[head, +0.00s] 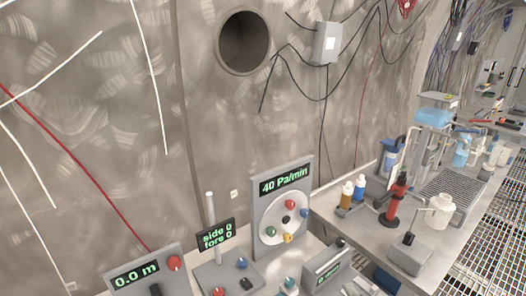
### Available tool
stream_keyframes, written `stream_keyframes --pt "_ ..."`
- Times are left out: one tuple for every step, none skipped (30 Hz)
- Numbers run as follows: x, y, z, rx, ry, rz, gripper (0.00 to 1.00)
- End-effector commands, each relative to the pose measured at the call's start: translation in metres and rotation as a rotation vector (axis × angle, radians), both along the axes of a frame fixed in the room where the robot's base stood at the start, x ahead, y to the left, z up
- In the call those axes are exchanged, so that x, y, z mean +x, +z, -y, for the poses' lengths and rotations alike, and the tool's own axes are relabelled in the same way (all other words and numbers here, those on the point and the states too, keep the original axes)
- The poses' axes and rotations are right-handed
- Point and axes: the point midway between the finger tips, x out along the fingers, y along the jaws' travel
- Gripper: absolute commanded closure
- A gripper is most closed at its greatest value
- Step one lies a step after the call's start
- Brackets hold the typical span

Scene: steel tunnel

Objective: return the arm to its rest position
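Neither my arm nor my gripper can be made out in the head view, so I cannot tell the arm's pose or whether the gripper is open or shut.
Consoles stand at the bottom: a "0.0 m" box (140,276), a "side 0 fore 0" display (216,235) and a "40 Pa/min" dial panel (283,207). A bench (328,203) at right carries bottles and a red device (396,200). Behind is a steel wall (100,120); grating (490,255) lies at right.

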Motion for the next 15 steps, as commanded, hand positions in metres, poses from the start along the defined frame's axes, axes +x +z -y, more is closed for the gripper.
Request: stream_keyframes --pt "-0.007 -0.006 -0.001 -0.016 -0.005 -0.005 0.42" --pt "-0.011 -0.009 -0.002 -0.031 -0.009 -0.007 0.42" --pt "-0.016 -0.013 -0.002 -0.051 -0.015 -0.01 0.42" --pt "-0.02 -0.017 -0.002 -0.065 -0.019 -0.01 0.42" --pt "-0.025 -0.02 -0.002 -0.082 -0.023 -0.014 0.42" --pt "-0.031 -0.025 -0.002 -0.106 -0.031 -0.016 0.42" --pt "-0.037 -0.029 -0.003 -0.125 -0.035 -0.018 0.42" --pt "-0.043 -0.033 -0.003 -0.146 -0.039 -0.021 0.42" --pt "-0.052 -0.038 -0.003 -0.179 -0.046 -0.024 0.42" --pt "-0.059 -0.042 -0.004 -0.203 -0.05 -0.028 0.42" --pt "-0.067 -0.047 -0.004 -0.234 -0.055 -0.031 0.42" --pt "-0.079 -0.053 -0.005 -0.277 -0.061 -0.036 0.42" --pt "-0.089 -0.058 -0.005 -0.312 -0.066 -0.04 0.42" --pt "-0.1 -0.062 -0.006 -0.349 -0.07 -0.044 0.42" --pt "-0.113 -0.067 -0.006 -0.399 -0.074 -0.049 0.42"
